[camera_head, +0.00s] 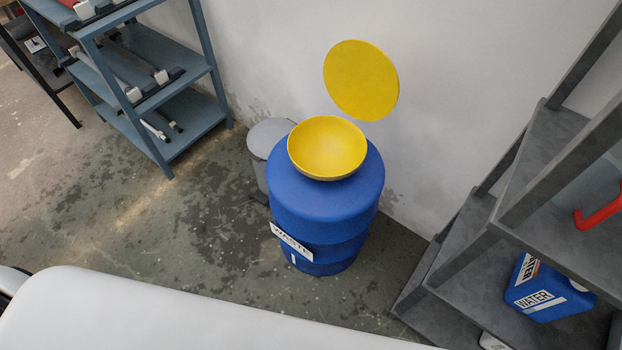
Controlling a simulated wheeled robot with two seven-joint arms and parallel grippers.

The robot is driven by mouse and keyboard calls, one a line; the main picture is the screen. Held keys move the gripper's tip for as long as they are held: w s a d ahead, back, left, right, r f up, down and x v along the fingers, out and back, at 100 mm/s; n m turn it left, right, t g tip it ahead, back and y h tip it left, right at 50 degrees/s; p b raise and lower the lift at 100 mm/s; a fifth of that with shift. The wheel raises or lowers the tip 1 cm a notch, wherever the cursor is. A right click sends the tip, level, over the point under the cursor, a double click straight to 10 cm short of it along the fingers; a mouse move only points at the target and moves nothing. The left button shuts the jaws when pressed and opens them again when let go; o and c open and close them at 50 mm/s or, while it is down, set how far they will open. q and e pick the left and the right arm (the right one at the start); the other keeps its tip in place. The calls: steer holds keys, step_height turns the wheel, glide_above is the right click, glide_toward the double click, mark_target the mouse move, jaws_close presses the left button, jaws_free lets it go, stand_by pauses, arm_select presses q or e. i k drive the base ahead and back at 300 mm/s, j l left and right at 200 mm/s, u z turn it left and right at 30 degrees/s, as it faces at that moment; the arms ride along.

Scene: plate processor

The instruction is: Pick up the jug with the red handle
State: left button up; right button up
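A red bent bar (599,212), possibly the red handle, shows at the right edge over the upper shelf of the grey rack. The frame cuts it off, and I cannot see a jug body with it. A blue jug (545,290) with white WATER labels and a white cap stands on the lower shelf of the same rack. No red handle shows on it. Neither of my grippers can be made out in the head view.
The grey rack (465,250) stands at the right. A blue WASTE barrel (322,205) with a yellow funnel (328,147) and raised yellow lid (361,80) stands mid-view, with a grey bin (268,136) behind. A blue-grey shelf unit (150,105) is left. Floor between is clear.

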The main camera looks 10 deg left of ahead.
mark_target(595, 196)
steer(key=u, duration=0.2)
steer(key=z, duration=1.55)
steer(key=k+l+u, duration=0.15)
steer(key=k+u, duration=0.15)
steer(key=u, duration=0.15)
